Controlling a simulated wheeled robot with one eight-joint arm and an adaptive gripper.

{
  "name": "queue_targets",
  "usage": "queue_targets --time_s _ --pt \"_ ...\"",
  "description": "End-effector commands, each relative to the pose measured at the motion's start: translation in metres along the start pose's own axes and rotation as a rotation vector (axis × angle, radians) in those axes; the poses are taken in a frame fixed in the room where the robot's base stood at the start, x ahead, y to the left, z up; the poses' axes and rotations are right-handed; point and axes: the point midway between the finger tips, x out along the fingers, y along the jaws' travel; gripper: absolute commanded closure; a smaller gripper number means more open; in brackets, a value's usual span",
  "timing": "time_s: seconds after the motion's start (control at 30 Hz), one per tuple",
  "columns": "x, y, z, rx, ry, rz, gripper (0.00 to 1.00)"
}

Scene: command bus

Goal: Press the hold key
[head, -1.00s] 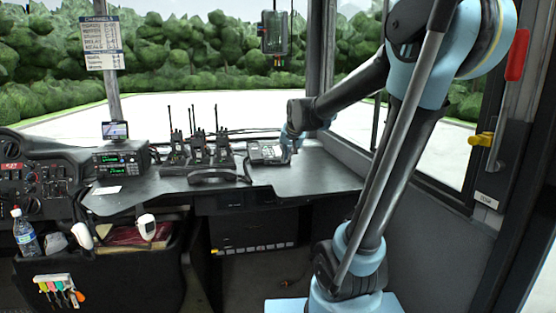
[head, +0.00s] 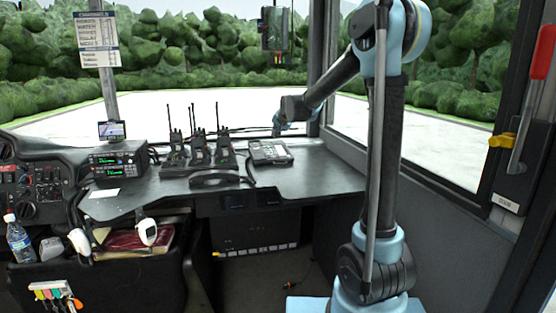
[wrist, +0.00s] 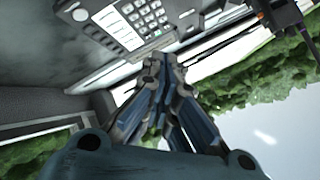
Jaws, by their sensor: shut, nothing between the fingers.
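The desk phone (head: 270,152) lies on the dashboard shelf, right of the radios. I cannot make out which key is the hold key. My gripper (head: 276,130) is at the far side of the phone, near the windscreen's lower edge, and small in the head view. In the wrist view my gripper (wrist: 160,62) has its fingers together and empty, with the tips just beyond the phone's edge in the picture. I cannot tell its exact height above the shelf.
Several handheld radios (head: 198,150) with antennas stand left of the phone. A dark device (head: 275,30) hangs above at the windscreen. The shelf (head: 310,172) is bare right of the phone.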

Motion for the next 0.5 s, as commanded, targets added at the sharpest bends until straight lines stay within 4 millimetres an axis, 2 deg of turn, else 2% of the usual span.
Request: queue_targets --time_s 0.5 --pt "0.0047 -0.0044 0.005 -0.001 -0.002 -0.006 1.0"
